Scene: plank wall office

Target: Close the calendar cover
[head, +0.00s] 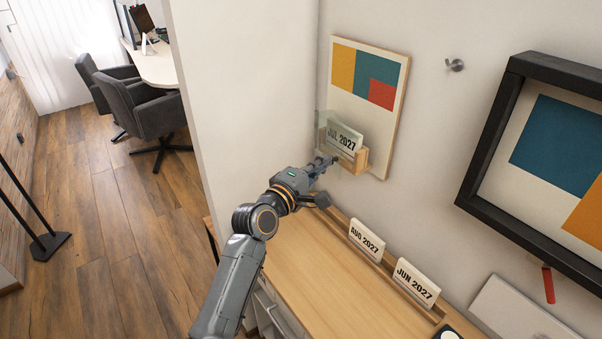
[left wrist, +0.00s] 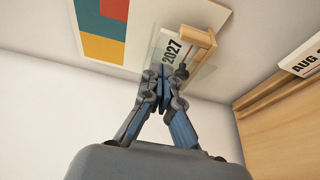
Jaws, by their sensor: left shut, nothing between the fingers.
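The calendar is a board (head: 373,62) with yellow, teal and red blocks, upright on the wall; its board also shows in the left wrist view (left wrist: 150,20). Low on it, a wooden holder (head: 361,160) carries a white "JUL 2027" card (head: 345,137). A clear cover pane (head: 321,128) stands out at the card's left side, at an angle to the board. My left gripper (head: 329,160) is shut and empty, close to the lower part of the pane. In the left wrist view its fingertips (left wrist: 167,76) overlap the clear pane; I cannot tell whether they touch it.
Below is a wooden desk (head: 310,268) with "AUG 2027" (head: 366,240) and "JUN 2027" (head: 416,283) cards upright along its back. A black-framed picture (head: 484,150) and a metal hook (head: 455,65) are on the wall to the right. A white wall corner stands at left.

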